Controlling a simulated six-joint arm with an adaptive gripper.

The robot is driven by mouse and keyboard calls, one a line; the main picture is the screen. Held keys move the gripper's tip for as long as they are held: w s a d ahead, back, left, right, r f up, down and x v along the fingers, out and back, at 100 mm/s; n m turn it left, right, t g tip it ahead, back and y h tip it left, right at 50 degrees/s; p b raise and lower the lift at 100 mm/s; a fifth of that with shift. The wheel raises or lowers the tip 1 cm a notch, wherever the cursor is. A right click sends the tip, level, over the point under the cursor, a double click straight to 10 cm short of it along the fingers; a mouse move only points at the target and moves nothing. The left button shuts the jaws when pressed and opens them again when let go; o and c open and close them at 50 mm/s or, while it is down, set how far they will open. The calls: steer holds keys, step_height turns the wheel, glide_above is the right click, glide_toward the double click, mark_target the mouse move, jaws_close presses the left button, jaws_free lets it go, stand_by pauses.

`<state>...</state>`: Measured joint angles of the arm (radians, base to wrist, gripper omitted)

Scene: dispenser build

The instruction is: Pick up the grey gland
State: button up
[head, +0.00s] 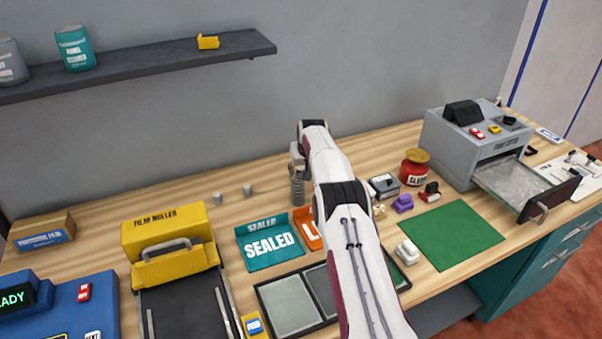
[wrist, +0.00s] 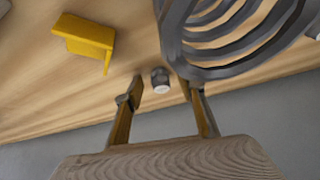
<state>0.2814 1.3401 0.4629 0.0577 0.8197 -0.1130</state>
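A small grey cylindrical piece, which looks like the grey gland (wrist: 160,80), stands on the wooden table in the wrist view. It appears between and beyond the tips of my gripper (wrist: 163,88), whose two fingers are apart with nothing visibly held. In the head view my gripper (head: 297,158) is low over the back of the table, partly hidden by my own arm. Two similar small grey pieces, one on the left (head: 217,198) and one on the right (head: 247,190), stand left of it. I cannot tell whether either is the gland.
A large grey coil (wrist: 235,35) is close beside one finger; it also shows under my gripper in the head view (head: 297,190). A yellow bracket (wrist: 85,38) lies nearby. The sealed pouch (head: 270,245) and yellow film roller (head: 168,238) are to the left.

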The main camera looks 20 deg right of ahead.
steer(key=shift+w+f, duration=0.1)
steer(key=shift+f, duration=0.1)
stand_by(0.4)
steer(key=shift+c, duration=0.3)
steer(key=c, duration=0.8)
